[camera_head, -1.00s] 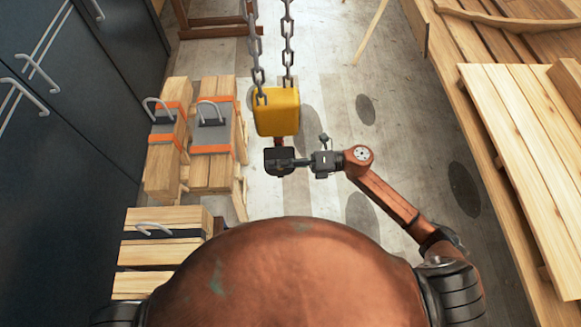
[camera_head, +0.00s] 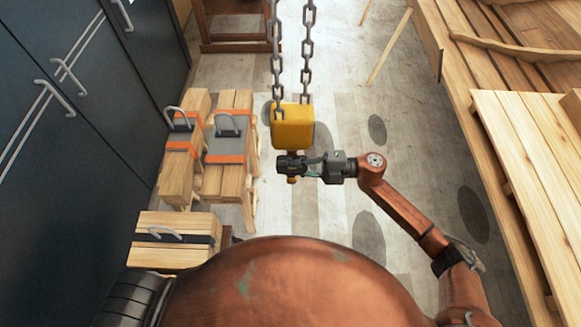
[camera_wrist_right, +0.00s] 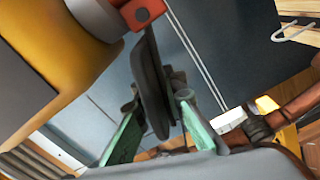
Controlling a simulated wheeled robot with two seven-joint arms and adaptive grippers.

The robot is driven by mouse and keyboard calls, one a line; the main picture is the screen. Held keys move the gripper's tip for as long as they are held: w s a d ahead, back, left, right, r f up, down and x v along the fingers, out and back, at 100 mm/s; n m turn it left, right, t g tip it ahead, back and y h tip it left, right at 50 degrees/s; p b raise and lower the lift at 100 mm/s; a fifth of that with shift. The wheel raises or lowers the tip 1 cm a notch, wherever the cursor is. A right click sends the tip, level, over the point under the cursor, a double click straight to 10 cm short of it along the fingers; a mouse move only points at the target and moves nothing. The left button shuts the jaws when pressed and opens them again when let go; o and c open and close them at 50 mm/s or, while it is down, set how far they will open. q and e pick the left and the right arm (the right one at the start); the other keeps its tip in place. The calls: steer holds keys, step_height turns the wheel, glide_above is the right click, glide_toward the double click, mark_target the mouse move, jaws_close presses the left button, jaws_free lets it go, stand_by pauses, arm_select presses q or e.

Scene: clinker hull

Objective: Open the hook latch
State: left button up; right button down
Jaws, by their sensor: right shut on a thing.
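The yellow hoist block (camera_head: 292,126) hangs from two chains, and it also fills the left of the right wrist view (camera_wrist_right: 60,50). Under it is an orange-red hook (camera_head: 292,180), mostly hidden; a red-orange piece of its fitting (camera_wrist_right: 142,12) shows in the wrist view. A dark, flat, elongated piece (camera_wrist_right: 150,80), seemingly the hook latch, hangs down from beside that fitting. My right gripper (camera_wrist_right: 160,128) has its green fingers on either side of the dark piece and is shut on it. In the head view my right gripper (camera_head: 304,168) reaches the hook from the right. My left gripper is not in view.
Strapped timber bundles with grey shackles (camera_head: 228,140) stand left of the hook, with another timber stack (camera_head: 175,240) nearer. Dark cabinets (camera_head: 60,120) line the left. A plank-topped wooden structure (camera_head: 520,150) fills the right. The floor (camera_head: 350,110) between is mostly open.

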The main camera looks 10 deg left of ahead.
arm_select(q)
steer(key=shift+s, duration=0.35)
arm_select(e)
steer(key=shift+r, duration=0.35)
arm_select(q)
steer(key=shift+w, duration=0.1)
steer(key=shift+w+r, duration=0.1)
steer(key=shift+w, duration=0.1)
arm_select(e)
steer(key=c, duration=2.1)
jaws_free()
steer(key=shift+f, duration=0.15)
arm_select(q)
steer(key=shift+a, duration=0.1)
arm_select(e)
steer(key=shift+d, duration=0.1)
steer(key=w+d, duration=0.2)
steer(key=d, duration=0.9)
steer(key=shift+w+d, duration=0.2)
steer(key=shift+d, duration=0.1)
